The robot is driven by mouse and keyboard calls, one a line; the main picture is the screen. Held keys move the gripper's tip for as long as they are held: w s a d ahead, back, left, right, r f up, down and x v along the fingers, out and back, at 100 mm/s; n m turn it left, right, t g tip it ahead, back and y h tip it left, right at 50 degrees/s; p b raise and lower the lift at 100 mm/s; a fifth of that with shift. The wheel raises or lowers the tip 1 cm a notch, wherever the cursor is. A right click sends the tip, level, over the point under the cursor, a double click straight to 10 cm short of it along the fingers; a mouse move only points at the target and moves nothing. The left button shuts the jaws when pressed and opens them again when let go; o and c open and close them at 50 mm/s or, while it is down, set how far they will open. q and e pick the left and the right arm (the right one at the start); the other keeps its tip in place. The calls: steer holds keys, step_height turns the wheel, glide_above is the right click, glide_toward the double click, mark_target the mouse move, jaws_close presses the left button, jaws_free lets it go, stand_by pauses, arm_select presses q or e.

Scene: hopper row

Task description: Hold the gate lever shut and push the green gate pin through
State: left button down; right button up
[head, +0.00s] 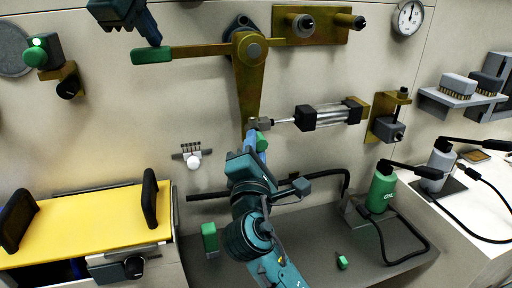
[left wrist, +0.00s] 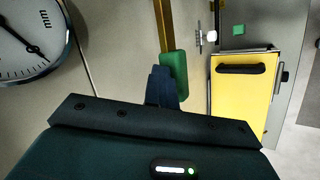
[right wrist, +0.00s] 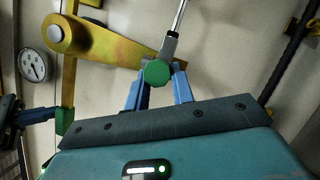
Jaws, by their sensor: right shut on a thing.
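The brass gate lever (head: 200,50) reaches left from its round pivot on the wall. Its green handle (head: 152,55) also shows in the left wrist view (left wrist: 174,72). My left gripper (head: 155,42) is at the handle from above, its fingers together, with no thing seen between them; contact is unclear. The brass arm (head: 248,90) hangs from the pivot to the cylinder rod's grey fork (head: 264,123). My right gripper (right wrist: 157,85) is shut on the green gate pin (right wrist: 156,72), just below the fork in the head view. The pin's shank is hidden, so its depth is unclear.
The air cylinder (head: 328,115) is right of the fork. A yellow-topped unit (head: 95,222) stands at the lower left. A green block (head: 209,237) and a small green piece (head: 342,262) are on the grey bench (head: 310,240).

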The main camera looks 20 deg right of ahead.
arm_select(q)
steer(key=shift+f, duration=0.4)
arm_select(e)
steer(key=o, duration=1)
steer(key=shift+o, duration=0.2)
